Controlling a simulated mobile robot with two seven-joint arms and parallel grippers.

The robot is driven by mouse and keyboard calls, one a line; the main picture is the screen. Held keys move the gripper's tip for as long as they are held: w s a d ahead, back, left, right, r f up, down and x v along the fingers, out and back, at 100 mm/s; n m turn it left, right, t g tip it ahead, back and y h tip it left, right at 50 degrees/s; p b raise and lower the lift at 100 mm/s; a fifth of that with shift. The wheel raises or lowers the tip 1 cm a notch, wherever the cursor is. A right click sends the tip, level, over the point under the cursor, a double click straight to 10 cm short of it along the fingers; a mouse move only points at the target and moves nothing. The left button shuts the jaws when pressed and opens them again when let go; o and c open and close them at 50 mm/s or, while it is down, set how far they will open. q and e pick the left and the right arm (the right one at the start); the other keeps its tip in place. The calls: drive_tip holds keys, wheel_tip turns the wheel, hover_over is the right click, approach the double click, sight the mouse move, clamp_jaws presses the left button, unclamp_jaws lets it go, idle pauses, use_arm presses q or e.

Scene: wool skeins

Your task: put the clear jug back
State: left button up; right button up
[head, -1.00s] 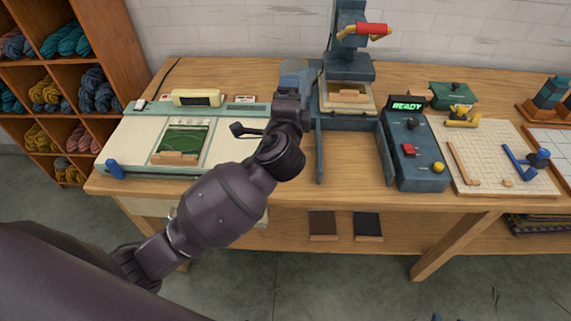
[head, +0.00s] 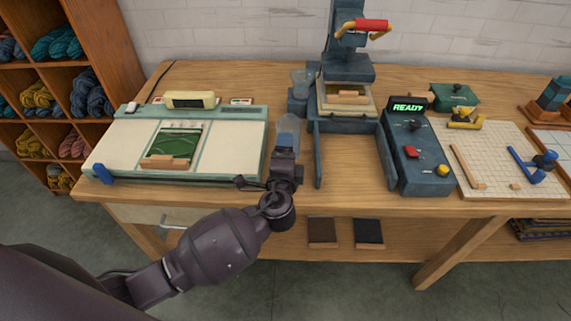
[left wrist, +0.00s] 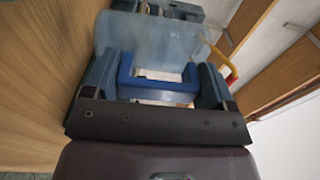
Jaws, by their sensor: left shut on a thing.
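The clear jug (head: 288,128) is a translucent, bluish vessel near the middle of the bench, between the flat cream machine and the press. My left gripper (head: 286,160) is shut on its blue handle from the front. In the left wrist view the jug's clear wall (left wrist: 150,42) shows beyond the blue handle (left wrist: 158,92), which sits between the two fingers. The jug looks roughly upright; whether its base touches the bench I cannot tell. My right gripper is not in view.
A second clear container (head: 301,79) stands on a blue block left of the press (head: 345,70). The cream machine (head: 120,140) is to the left. The control box (head: 417,160) reads READY. Bare wood (head: 350,165) lies between the press rails.

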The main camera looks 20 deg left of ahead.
use_arm(q)
drive_tip(key=shift+f+b, duration=0.4)
drive_tip(key=shift+f, duration=1.55)
drive_tip(key=shift+f, duration=0.2)
drive_tip(key=o, duration=1.1)
drive_tip(key=shift+r, duration=0.1)
drive_tip(key=shift+r, duration=0.2)
drive_tip(key=v, duration=1.2)
